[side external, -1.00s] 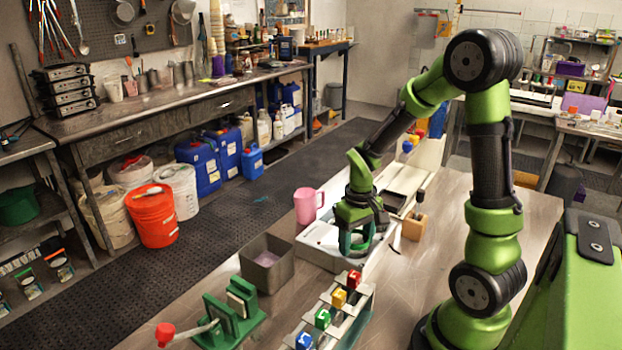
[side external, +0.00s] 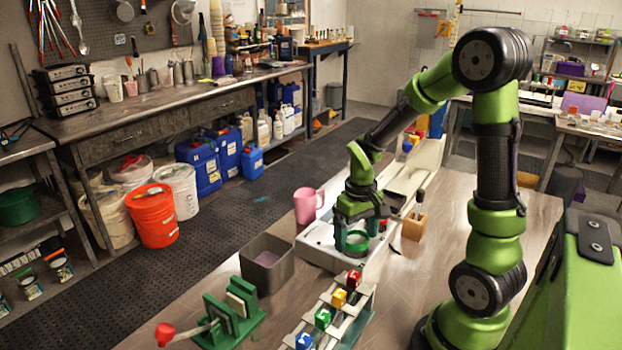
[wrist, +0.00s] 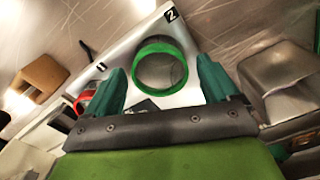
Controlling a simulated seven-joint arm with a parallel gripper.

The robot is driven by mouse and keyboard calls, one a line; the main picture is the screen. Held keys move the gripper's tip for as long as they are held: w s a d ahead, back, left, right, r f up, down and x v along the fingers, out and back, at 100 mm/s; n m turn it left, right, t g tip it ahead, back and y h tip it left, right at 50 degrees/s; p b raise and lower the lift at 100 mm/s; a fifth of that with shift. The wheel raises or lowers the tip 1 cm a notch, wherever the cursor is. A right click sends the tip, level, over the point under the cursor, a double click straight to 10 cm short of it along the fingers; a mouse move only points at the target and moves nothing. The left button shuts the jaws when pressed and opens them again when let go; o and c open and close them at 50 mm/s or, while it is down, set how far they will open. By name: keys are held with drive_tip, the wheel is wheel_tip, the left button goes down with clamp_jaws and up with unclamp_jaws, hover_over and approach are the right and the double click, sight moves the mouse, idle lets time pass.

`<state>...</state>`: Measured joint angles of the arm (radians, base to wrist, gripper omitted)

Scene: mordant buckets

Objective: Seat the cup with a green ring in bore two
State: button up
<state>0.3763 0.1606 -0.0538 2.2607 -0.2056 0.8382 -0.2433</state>
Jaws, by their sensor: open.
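The cup with a green ring (wrist: 160,66) is seen from above in the wrist view, its open mouth facing the camera. It is at the white plate's (wrist: 125,52) end, just below the label 2. My gripper (wrist: 158,66) is open, with one green finger on each side of the cup and a visible gap at both sides. In the side view my gripper (side external: 357,242) is low over the white plate (side external: 316,254), with the green ring (side external: 357,241) between its fingers. The bore under the cup is hidden, so its seating depth cannot be told.
A red ring (wrist: 84,101) lies left of my gripper. A grey metal bin (side external: 267,262) and a pink mug (side external: 307,206) stand nearby. A rack with coloured blocks (side external: 338,300), a green fixture (side external: 228,313) and a wooden block (side external: 414,227) surround the plate.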

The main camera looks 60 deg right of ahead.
wheel_tip(320, 180, up, 10)
drive_tip(key=s+a+r+t+y, duration=0.1)
drive_tip(key=s+a+r+t, duration=0.1)
drive_tip(key=a, duration=0.6)
drive_tip(key=s+a+r+t+y, duration=0.1)
drive_tip(key=s+a+r+t, duration=0.1)
drive_tip(key=a+r+t, duration=0.3)
drive_tip(key=a, duration=0.2)
drive_tip(key=shift+a+n, duration=0.4)
drive_tip(key=shift+r, duration=0.1)
